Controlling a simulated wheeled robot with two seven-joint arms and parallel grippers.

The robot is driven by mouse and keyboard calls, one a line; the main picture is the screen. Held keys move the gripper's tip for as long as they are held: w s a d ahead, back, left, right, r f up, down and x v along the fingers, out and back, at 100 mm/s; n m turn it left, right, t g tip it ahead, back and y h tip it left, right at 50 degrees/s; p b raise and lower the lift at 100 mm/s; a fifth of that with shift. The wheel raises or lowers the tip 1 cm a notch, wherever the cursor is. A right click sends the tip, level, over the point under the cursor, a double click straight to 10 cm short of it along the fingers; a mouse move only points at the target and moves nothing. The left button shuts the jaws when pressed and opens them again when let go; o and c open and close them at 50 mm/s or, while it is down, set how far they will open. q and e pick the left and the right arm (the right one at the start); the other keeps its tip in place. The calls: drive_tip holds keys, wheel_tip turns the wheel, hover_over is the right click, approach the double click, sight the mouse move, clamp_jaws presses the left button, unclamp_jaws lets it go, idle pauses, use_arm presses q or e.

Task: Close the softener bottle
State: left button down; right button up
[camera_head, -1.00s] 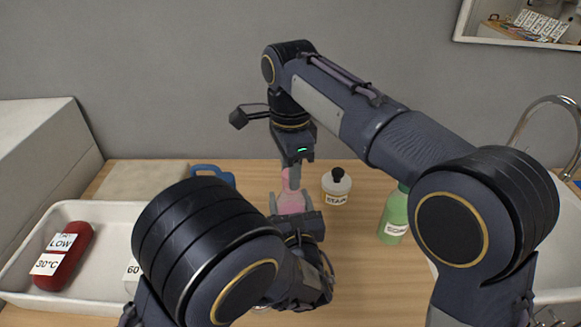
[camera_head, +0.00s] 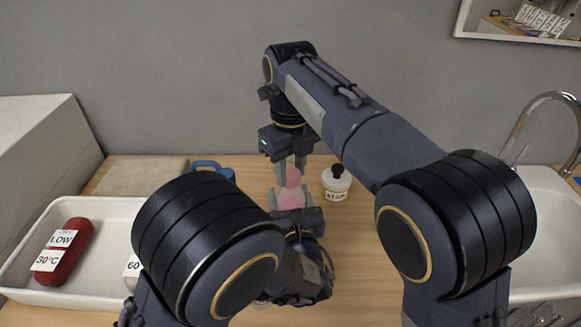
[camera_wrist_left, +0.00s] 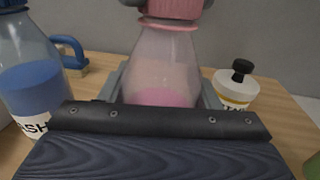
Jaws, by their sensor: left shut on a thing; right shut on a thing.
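The softener bottle (camera_head: 289,203) is a clear bottle with pink liquid, standing upright on the wooden counter; it also shows in the left wrist view (camera_wrist_left: 160,70). My left gripper (camera_head: 290,196) is shut around its body, one finger on each side. A pink cap (camera_head: 293,178) sits at the top of the neck, also visible in the left wrist view (camera_wrist_left: 176,8). My right gripper (camera_head: 292,170) points down from above and is shut on the cap. Whether the cap is fully seated on its thread cannot be told.
A white bottle with a black top (camera_head: 336,183) stands close right of the bottle. A blue wash bottle (camera_wrist_left: 35,85) is close on the left in the wrist view. A white tray with a red bottle (camera_head: 66,250) is at left, a sink (camera_head: 548,225) at right.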

drive_tip(key=m, duration=0.3)
drive_tip(key=o, duration=0.9)
drive_tip(key=shift+r, duration=0.1)
drive_tip(key=shift+r, duration=2.2)
drive_tip(key=shift+c, duration=0.2)
